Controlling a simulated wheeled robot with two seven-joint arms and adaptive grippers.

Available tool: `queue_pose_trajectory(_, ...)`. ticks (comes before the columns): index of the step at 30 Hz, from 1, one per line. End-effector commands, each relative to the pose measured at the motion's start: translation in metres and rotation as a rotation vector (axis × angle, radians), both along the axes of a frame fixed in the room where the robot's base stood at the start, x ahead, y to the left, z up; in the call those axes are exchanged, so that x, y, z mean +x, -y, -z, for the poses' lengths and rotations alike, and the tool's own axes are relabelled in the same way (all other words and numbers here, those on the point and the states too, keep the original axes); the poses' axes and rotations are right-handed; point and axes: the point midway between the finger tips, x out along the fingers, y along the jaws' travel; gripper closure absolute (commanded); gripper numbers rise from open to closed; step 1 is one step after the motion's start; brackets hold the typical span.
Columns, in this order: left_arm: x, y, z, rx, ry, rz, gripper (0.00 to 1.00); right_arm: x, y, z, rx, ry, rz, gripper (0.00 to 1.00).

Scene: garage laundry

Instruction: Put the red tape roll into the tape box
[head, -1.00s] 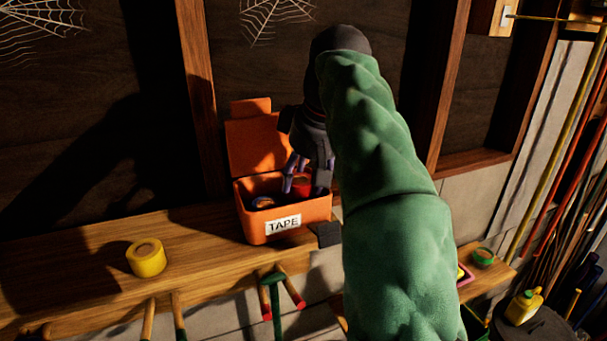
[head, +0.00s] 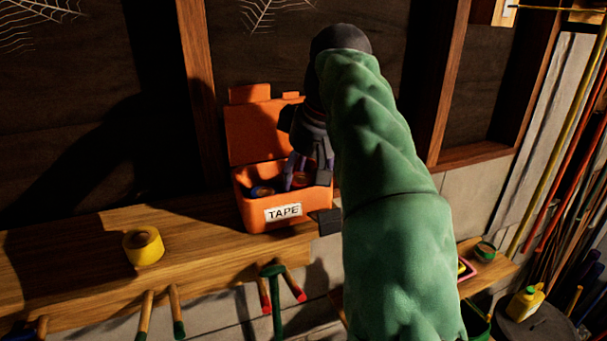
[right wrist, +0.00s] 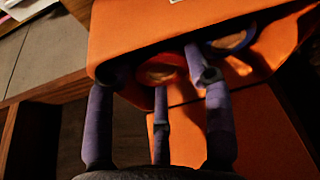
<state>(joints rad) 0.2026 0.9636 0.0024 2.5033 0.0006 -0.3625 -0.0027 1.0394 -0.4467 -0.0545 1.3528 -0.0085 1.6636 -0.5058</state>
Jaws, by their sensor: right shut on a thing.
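The orange tape box (head: 247,217) stands on the wooden shelf with its lid up and a TAPE label on its front. My right gripper (head: 303,176) reaches down into its right part, shut on the red tape roll (head: 300,181). In the right wrist view the red roll (right wrist: 161,68) sits between the fingers of my right gripper (right wrist: 165,80), within the box's opening. Whether it touches the box floor is hidden. A blue tape roll (head: 262,191) lies in the box to the left; it also shows in the wrist view (right wrist: 232,40). My left gripper is out of view.
A yellow tape roll (head: 143,246) stands on the wooden shelf (head: 60,255) to the left, with free room between it and the box. Tool handles (head: 272,290) stick up in front of the shelf. A green roll (head: 484,251) is at the right.

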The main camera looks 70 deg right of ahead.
Motion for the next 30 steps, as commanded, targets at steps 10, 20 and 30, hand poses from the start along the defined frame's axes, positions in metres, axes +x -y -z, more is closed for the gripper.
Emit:
queue_pose_trajectory(10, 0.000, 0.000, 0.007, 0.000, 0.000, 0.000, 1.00, 0.000, 0.000, 0.007, 0.000, -0.001, 0.000, 0.78)
queue_pose_trajectory(20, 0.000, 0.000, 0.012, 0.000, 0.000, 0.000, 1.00, 0.000, 0.000, 0.013, 0.002, -0.003, 0.000, 0.78)
queue_pose_trajectory(30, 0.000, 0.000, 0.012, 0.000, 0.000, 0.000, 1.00, 0.000, 0.001, 0.013, 0.000, -0.004, 0.001, 0.34)
